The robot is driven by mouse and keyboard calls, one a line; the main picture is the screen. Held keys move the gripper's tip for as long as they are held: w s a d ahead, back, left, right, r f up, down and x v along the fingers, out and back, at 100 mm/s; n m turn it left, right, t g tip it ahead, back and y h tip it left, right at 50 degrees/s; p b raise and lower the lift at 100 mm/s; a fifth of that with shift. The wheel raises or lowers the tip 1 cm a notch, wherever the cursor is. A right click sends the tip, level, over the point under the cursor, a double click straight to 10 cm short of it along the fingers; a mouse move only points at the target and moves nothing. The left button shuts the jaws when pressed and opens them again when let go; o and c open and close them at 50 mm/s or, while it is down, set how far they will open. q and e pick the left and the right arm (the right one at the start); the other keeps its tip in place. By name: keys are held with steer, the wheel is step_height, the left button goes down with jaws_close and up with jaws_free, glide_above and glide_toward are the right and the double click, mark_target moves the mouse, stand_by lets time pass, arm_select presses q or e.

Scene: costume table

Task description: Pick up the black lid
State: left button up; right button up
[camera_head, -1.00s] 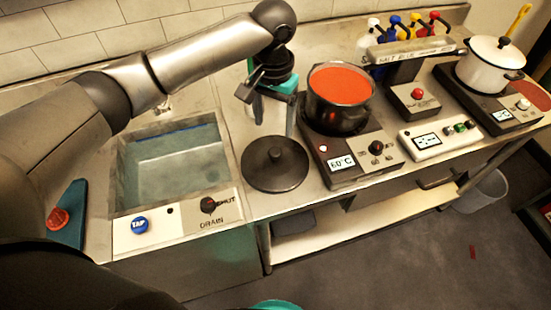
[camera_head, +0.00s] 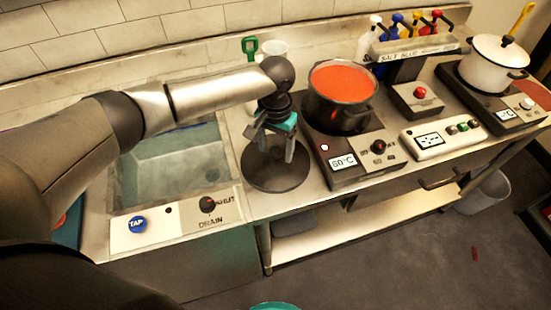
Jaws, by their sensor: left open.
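The black lid (camera_head: 272,178) lies flat on the steel counter, between the sink and the hot plate with the dark pot. It is a round dark disc. My left gripper (camera_head: 275,155) is open and points down over the lid's middle, with its fingers around where the knob is. The fingers and wrist hide the knob, so I cannot tell whether they touch it. My right gripper is not in view.
A dark pot (camera_head: 336,117) of orange-red liquid stands on a hot plate (camera_head: 347,172) close right of the lid. The sink (camera_head: 122,190) is to the left. A white pot (camera_head: 487,65) stands at the far right. A green-handled tool (camera_head: 250,45) and a pale cup are behind the arm.

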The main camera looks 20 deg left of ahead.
arm_select(q)
steer(key=shift+c, duration=0.2)
jaws_close()
stand_by(0.3)
steer(key=shift+r, duration=0.1)
stand_by(0.7)
